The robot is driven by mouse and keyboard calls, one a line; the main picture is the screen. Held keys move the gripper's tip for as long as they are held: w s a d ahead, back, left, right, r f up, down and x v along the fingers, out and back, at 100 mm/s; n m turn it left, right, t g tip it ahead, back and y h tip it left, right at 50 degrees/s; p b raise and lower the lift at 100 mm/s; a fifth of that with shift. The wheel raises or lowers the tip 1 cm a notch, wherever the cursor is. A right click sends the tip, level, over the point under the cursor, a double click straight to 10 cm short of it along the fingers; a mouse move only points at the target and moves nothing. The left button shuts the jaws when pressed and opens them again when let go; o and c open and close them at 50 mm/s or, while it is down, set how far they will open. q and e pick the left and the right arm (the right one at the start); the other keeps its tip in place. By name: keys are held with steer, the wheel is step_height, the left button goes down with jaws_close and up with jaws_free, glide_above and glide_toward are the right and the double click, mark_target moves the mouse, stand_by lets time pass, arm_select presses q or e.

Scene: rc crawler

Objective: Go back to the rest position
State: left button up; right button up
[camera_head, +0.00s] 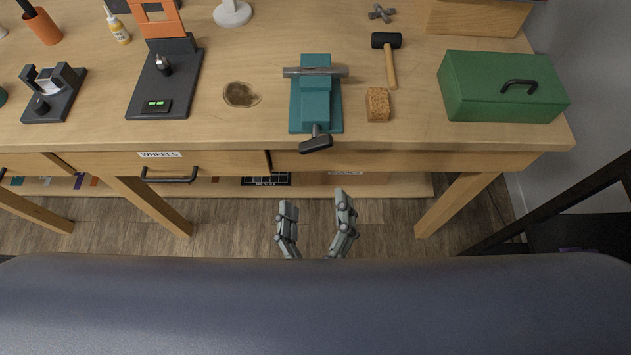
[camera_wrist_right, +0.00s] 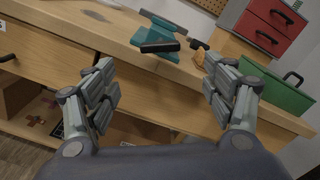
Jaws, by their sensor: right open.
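My right gripper (camera_head: 315,215) is open and empty in the head view, in front of the workbench and below the level of its top. Its two grey fingers stand well apart, also in the right wrist view (camera_wrist_right: 162,88), with the bench front beyond them. The fingers touch nothing that I can see. My left gripper is in neither view. The wooden workbench (camera_head: 400,140) spans the head view, with a teal vise (camera_head: 315,100) near its front edge. The vise also shows in the right wrist view (camera_wrist_right: 150,38).
A green toolbox (camera_head: 490,85), a hammer (camera_head: 388,60) and a cork block (camera_head: 377,104) are on the bench right of the vise. A black stand (camera_head: 160,90) is to the left. A drawer labelled WHEELS (camera_head: 210,163) is in the bench front. Bare floor (camera_head: 235,225) lies below.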

steer(key=shift+s, duration=0.35)
stand_by(0.3)
